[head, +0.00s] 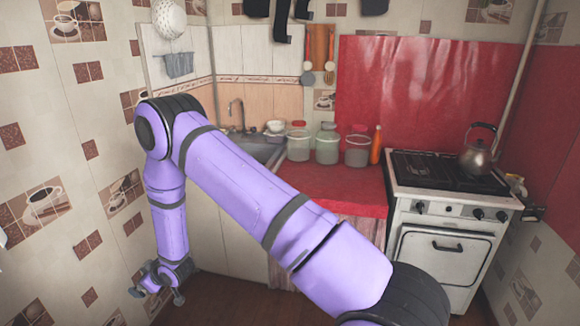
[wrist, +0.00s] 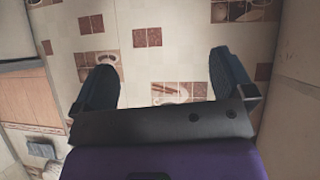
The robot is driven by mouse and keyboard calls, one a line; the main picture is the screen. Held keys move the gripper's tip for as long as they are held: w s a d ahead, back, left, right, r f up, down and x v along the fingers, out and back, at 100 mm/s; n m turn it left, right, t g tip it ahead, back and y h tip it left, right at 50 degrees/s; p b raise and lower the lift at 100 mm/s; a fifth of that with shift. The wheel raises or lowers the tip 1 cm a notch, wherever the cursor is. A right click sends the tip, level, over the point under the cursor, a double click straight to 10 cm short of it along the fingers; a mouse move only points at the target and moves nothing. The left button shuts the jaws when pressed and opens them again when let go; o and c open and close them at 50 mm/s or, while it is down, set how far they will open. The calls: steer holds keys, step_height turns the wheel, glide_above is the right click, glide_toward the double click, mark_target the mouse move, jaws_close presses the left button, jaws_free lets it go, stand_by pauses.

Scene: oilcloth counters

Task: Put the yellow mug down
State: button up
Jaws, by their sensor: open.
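No yellow mug shows in either view. My gripper (head: 158,284) hangs low at the left in the head view, beside the tiled wall and well below the counter top. In the wrist view my gripper (wrist: 161,66) has its two dark fingers spread wide apart. Nothing is between them; only the patterned wall tiles show beyond.
A red counter (head: 330,188) carries several lidded jars (head: 327,147) and an orange bottle (head: 377,145) at its back. A sink (head: 262,151) lies to its left. A white stove (head: 446,240) with a metal kettle (head: 478,153) stands right. The counter's visible front is clear.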

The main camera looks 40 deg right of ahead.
steer(key=s+d+r+m+h, duration=0.15)
steer(key=d+r, duration=0.25)
steer(key=r, duration=1)
steer(key=s+d+r+m+h, duration=0.15)
steer(key=d+r, duration=0.35)
steer(key=r, duration=0.8)
steer(key=s+d+r+m+g+h, duration=0.1)
steer(key=s+d+r, duration=0.2)
steer(key=s+r, duration=0.4)
steer(key=s+d+r+g, duration=0.1)
steer(key=s+d+r, duration=0.2)
steer(key=s+r, duration=0.35)
steer(key=s+d+r+m, duration=0.1)
steer(key=s+r, duration=0.1)
steer(key=s, duration=0.7)
steer(key=s+d+r+m+g, duration=0.1)
steer(key=s+d+r, duration=0.1)
steer(key=s, duration=0.7)
steer(key=s+d+r+g+h, duration=0.1)
steer(key=s+r, duration=0.2)
steer(key=s, duration=0.6)
steer(key=shift+d+r+m, duration=0.25)
steer(key=shift+r+m, duration=0.1)
steer(key=shift+m, duration=0.05)
steer(key=shift+c, duration=0.2)
